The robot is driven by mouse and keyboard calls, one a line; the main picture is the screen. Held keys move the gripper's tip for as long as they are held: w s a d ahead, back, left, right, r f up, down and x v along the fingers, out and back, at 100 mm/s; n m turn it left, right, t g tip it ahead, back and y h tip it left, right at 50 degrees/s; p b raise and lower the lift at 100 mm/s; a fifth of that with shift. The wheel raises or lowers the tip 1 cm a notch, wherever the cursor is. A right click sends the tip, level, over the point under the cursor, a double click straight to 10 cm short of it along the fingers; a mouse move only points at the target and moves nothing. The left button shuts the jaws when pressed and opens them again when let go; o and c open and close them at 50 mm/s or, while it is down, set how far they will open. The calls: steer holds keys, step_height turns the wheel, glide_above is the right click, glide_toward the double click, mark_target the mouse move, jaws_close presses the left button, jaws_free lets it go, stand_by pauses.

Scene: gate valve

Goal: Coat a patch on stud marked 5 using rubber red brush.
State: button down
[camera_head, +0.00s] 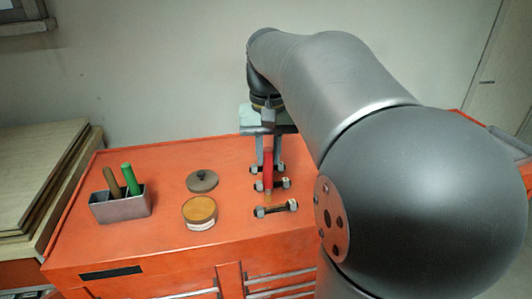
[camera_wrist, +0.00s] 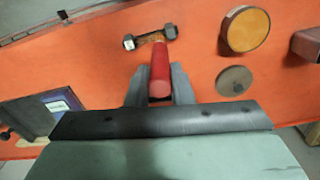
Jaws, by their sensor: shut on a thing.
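My gripper (camera_head: 268,148) is shut on the red brush (camera_head: 267,168), which hangs down over the row of studs. In the wrist view the red brush (camera_wrist: 160,70) sits between the two fingers, and its tip is hidden. Three dark studs with nuts at their ends lie on the orange cabinet top: a far stud (camera_head: 281,169), a middle stud (camera_head: 284,183) and a near stud (camera_head: 290,206). The near stud has a brownish stretch at its middle. One stud (camera_wrist: 130,42) shows just beyond the brush in the wrist view. No stud number is readable.
An open round tin (camera_head: 199,209) with amber contents stands left of the studs, its dark lid (camera_head: 202,182) behind it. A grey holder (camera_head: 120,208) with a brown and a green handle is further left. Free orange surface (camera_head: 160,240) lies in front.

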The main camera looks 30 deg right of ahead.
steer(key=shift+r+p, duration=2.2)
steer(key=shift+r, duration=0.6)
steer(key=shift+a, duration=0.1)
